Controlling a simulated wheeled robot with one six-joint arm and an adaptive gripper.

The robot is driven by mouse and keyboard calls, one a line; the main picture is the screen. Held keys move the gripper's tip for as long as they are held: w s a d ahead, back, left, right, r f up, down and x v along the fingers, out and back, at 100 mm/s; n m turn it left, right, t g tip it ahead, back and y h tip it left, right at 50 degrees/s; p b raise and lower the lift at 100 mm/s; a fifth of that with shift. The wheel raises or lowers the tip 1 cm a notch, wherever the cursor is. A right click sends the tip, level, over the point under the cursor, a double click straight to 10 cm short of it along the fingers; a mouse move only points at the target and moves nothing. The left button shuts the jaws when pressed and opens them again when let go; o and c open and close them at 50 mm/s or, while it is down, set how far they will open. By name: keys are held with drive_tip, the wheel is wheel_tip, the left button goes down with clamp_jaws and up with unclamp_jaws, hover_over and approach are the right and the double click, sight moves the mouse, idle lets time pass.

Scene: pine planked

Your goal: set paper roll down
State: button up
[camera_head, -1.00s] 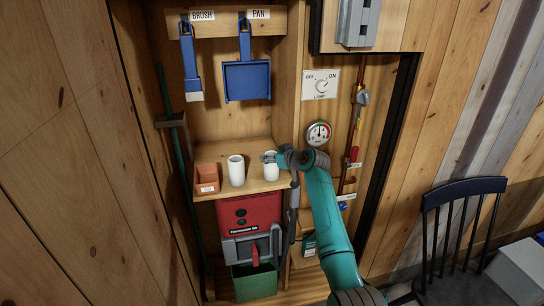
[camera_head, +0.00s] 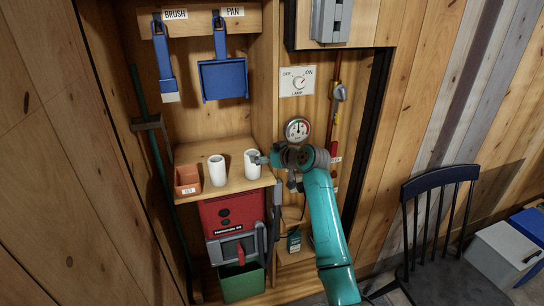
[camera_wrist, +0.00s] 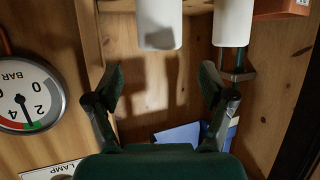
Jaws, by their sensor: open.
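Two white paper rolls stand upright on the wooden shelf (camera_head: 235,184). The right-hand roll (camera_head: 251,165) is next to my gripper (camera_head: 263,160), which is at its right side. The left-hand roll (camera_head: 217,171) stands a little apart from it. In the wrist view, which is upside down, my gripper (camera_wrist: 162,76) is open, with nothing between its fingertips. The nearer roll (camera_wrist: 160,24) lies just beyond the fingertips, roughly centred between them with a visible gap. The other roll (camera_wrist: 233,24) is to its right there.
An orange box (camera_head: 187,180) sits at the shelf's left end. A blue brush (camera_head: 165,75) and pan (camera_head: 223,80) hang above. A red machine (camera_head: 232,212) is below the shelf. A dark chair (camera_head: 430,230) stands right.

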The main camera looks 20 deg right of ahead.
drive_tip(key=shift+v, duration=2.2)
drive_tip(key=shift+f, duration=0.1)
drive_tip(key=s+a+f+m+h, duration=0.3)
drive_tip(key=s+f+m, duration=0.1)
drive_tip(key=s+f, duration=1.9)
drive_tip(key=s+f+t+h, duration=0.1)
drive_tip(key=s+f, duration=0.5)
drive_tip(key=s, duration=0.6)
drive_tip(key=s+a+r+m+h, duration=0.1)
drive_tip(key=s+a+r, duration=0.1)
drive_tip(key=s, duration=1.7)
drive_tip(key=s+r+t, duration=0.1)
drive_tip(key=s+r, duration=1)
drive_tip(key=s, duration=0.4)
drive_tip(key=shift+a+n, duration=0.2)
drive_tip(key=shift+n, duration=0.1)
